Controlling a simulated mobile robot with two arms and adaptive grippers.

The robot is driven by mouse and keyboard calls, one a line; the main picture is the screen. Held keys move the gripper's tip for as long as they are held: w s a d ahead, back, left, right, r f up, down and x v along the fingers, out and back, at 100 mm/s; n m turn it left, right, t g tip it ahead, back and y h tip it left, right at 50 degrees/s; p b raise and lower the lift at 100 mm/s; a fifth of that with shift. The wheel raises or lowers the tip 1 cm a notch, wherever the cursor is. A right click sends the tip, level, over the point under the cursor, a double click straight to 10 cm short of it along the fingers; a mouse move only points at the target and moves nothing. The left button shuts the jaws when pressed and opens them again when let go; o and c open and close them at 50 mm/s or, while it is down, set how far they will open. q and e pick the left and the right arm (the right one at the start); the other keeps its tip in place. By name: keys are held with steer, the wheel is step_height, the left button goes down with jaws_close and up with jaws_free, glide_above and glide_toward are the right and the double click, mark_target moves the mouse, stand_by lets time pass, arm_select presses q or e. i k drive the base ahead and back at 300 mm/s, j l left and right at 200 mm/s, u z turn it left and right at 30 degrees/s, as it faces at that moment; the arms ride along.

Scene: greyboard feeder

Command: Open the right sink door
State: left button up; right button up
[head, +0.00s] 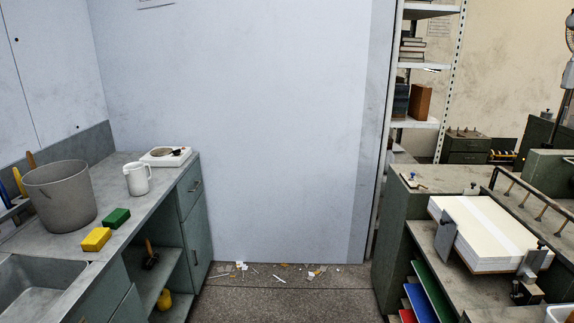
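The metal sink (35,285) is set in the grey counter at the lower left, cut off by the picture's edge. Below its right end, a green-grey cabinet front panel (128,308) shows at the bottom edge. It appears to be part of the sink cupboard's front; its handle and most of its face are out of view. I cannot tell for sure whether it is the right sink door, or whether it is shut. Neither of my grippers is in view.
On the counter stand a grey bucket (60,195), a yellow sponge (96,239), a green sponge (117,218), a white jug (138,179) and a white scale (165,157). An open shelf holds a brush (150,256). Scraps litter the floor (285,295) between counter and machine (410,195).

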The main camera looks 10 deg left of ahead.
mark_target(196, 231)
steer(key=i+u, duration=0.1)
steer(key=i, duration=0.85)
steer(key=i+l+u, duration=0.1)
steer(key=i, duration=0.9)
steer(key=l, duration=0.15)
